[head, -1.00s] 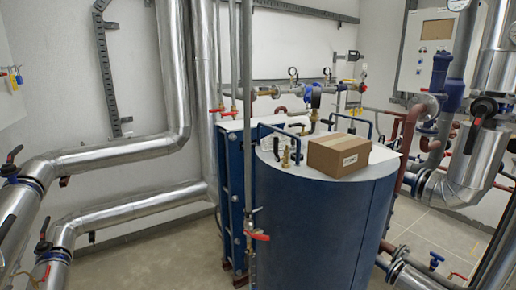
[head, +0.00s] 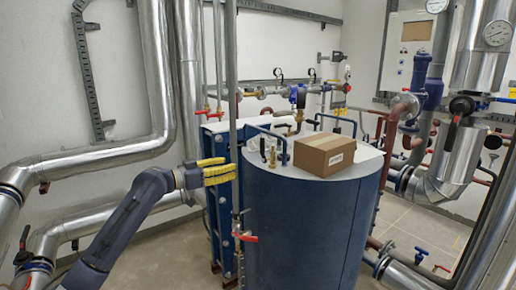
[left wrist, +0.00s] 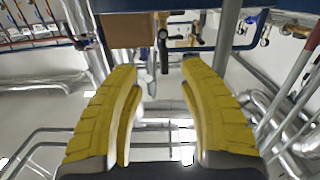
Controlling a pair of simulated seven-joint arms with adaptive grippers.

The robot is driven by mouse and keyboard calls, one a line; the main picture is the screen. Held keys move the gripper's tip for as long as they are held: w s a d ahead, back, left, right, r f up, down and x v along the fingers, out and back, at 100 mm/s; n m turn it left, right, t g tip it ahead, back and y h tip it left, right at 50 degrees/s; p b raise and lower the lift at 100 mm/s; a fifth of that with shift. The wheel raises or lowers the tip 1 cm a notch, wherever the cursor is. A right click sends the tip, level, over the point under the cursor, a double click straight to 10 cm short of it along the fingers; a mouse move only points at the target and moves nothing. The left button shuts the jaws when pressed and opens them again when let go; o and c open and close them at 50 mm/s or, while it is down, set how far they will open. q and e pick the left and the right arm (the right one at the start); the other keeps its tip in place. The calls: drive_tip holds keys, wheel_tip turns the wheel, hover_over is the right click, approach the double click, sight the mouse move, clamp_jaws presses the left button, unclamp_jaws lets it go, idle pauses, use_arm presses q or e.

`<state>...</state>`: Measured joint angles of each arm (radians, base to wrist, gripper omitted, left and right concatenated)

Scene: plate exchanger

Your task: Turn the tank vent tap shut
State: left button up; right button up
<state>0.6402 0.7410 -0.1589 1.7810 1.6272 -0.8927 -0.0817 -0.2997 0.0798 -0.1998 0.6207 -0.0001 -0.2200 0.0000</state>
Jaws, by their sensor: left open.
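The blue tank (head: 300,225) has a pale top. A small brass tap (head: 272,157) with a black lever (head: 262,149) stands upright near the left rim; I take it for the vent tap. My left gripper (head: 229,173) is left of the tank beside the thin vertical pipe, its yellow fingers pointing right toward the tap, apart from it. In the left wrist view the open, empty fingers (left wrist: 160,68) frame a gap, with a black lever (left wrist: 163,48) beyond, near the top. That picture looks upside down. The right gripper is not in view.
A cardboard box (head: 324,155) sits on the tank top, right of the tap. Blue hoop handles (head: 268,133) rise near the tap. The thin vertical pipe (head: 232,100) with a red lever (head: 245,238) stands close to my left fingers. Large silver pipes (head: 95,155) run at left.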

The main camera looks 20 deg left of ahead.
sight(261, 145)
use_arm(q)
wheel_tip(261, 145, up, 5)
drive_tip(key=s+a, duration=0.1)
drive_tip(key=shift+m, duration=0.3)
drive_tip(key=x, duration=1.6)
drive_tip(key=shift+w+r, duration=0.2)
drive_tip(key=shift+w, duration=0.25)
clamp_jaws()
